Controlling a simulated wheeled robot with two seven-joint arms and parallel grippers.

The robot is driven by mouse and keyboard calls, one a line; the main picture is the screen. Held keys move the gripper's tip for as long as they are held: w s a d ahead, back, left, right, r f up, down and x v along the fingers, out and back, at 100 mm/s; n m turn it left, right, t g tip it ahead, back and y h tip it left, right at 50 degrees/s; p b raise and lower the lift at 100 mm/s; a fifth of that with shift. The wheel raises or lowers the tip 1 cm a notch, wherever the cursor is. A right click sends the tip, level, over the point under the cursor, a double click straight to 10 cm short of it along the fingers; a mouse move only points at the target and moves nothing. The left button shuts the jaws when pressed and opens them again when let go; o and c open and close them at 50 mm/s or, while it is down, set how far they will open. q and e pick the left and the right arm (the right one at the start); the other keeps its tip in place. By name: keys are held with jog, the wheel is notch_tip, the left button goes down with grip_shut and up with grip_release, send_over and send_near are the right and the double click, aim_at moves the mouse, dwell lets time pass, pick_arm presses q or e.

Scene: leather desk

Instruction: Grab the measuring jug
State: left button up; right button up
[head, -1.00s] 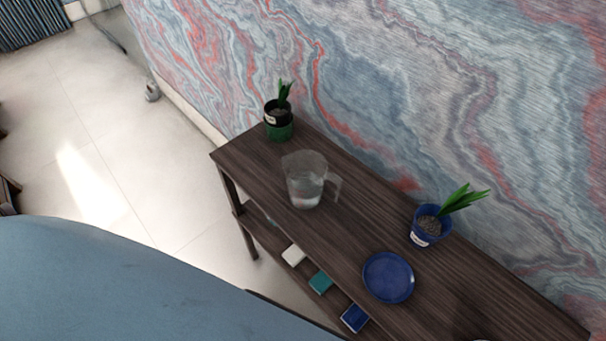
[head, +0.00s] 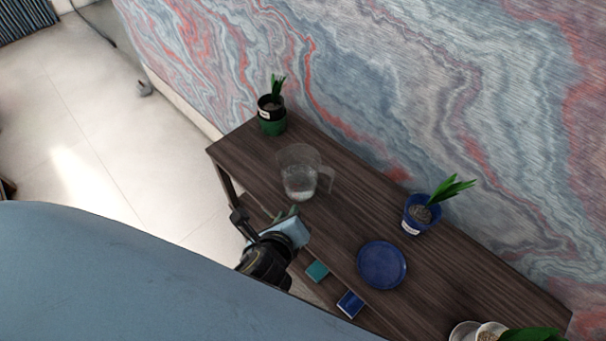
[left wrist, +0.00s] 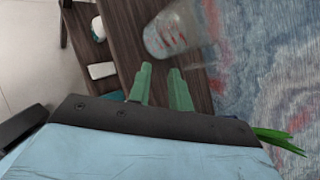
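The measuring jug (head: 299,174) is clear, with a handle on its right side. It stands upright on the dark wooden shelf top (head: 340,215). My left gripper (head: 287,213) is at the front edge of the shelf, just in front of the jug and apart from it. In the left wrist view the jug (left wrist: 170,32) is beyond the two green fingertips (left wrist: 161,73). The fingers are parted with nothing between them. My right gripper is not seen in either view.
A green-potted plant (head: 271,118) stands behind the jug. A blue plate (head: 382,265) and a blue-potted plant (head: 419,214) are to the right. Small boxes (head: 350,303) lie on the lower shelf. A swirled wall (head: 420,90) runs along the back.

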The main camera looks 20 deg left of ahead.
aim_at(330, 188)
pick_arm(q)
jog(key=w+d+m+t+h, duration=0.25)
jog(key=d+m, duration=0.35)
jog(key=m, duration=0.4)
jog(key=shift+y, duration=0.45)
jog(key=x, duration=0.4)
jog(key=b+x, duration=0.1)
jog(key=x, duration=0.2)
jog(key=shift+w+a+r, duration=0.1)
jog(key=shift+w+r, duration=0.05)
jog(key=shift+r, duration=0.1)
jog(key=b+x, duration=0.1)
jog(key=x, duration=0.4)
jog(key=shift+w+f, duration=0.1)
jog(key=shift+f, duration=0.15)
grip_shut()
jog(key=shift+r, duration=0.1)
